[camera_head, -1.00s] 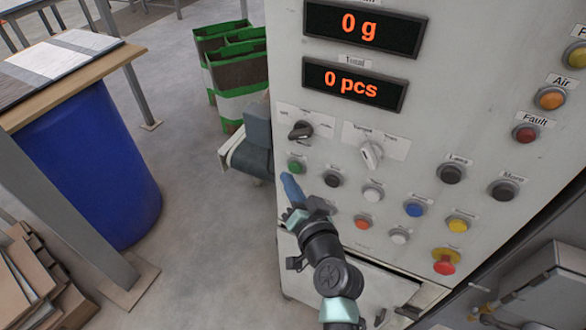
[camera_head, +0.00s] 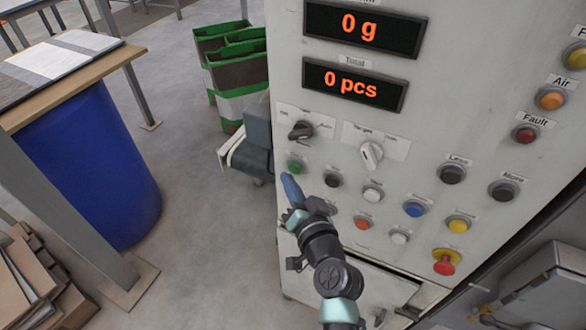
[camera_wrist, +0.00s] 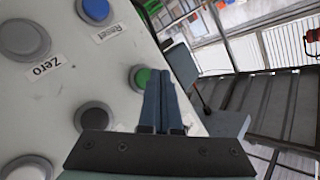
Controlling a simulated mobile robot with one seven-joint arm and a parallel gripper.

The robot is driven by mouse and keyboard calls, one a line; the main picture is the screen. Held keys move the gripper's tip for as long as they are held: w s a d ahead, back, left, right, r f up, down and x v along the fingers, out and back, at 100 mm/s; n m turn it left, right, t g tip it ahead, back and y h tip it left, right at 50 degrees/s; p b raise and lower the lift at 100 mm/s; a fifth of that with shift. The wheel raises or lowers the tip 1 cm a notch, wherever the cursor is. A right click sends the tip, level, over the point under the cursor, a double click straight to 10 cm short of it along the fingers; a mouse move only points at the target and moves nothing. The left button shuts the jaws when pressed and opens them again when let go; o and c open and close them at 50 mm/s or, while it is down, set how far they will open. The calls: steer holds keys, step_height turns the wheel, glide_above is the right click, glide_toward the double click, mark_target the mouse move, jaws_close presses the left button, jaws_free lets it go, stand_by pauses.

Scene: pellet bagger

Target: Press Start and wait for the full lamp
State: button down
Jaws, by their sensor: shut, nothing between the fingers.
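The control panel (camera_head: 440,130) fills the right of the head view. A green button (camera_head: 295,166) sits at its left edge; its label cannot be read. My gripper (camera_head: 290,184) is shut and empty, its blue fingertips just below the green button. In the wrist view the shut fingers (camera_wrist: 165,80) point at the green button (camera_wrist: 141,77) and partly cover it; whether they touch it I cannot tell. The displays read "0 g" (camera_head: 364,27) and "0 pcs" (camera_head: 353,84). Lamps labelled Air (camera_head: 551,98) and Fault (camera_head: 526,134) are at the right. A yellow lamp (camera_head: 576,56) has its label cut off.
A black button (camera_head: 333,180) is close right of my fingers. Two selector knobs (camera_head: 301,130) (camera_head: 371,154) are above. A red emergency knob (camera_head: 446,263) is at the lower right. A blue barrel (camera_head: 90,165) stands left, with clear floor between.

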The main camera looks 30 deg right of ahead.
steer(key=shift+w+d, duration=0.1)
stand_by(0.6)
steer(key=shift+w+d+b, duration=0.2)
steer(key=shift+d+b, duration=0.05)
steer(key=shift+b, duration=0.1)
steer(key=shift+w+d, duration=0.2)
steer(key=shift+d, duration=0.05)
stand_by(0.4)
steer(key=shift+s+a, duration=0.5)
steer(key=shift+a, duration=0.1)
steer(key=s+a+p, duration=0.1)
steer(key=s+a, duration=0.2)
steer(key=a, duration=0.1)
steer(key=shift+s+a, duration=0.35)
steer(key=shift+a, duration=0.05)
stand_by(0.3)
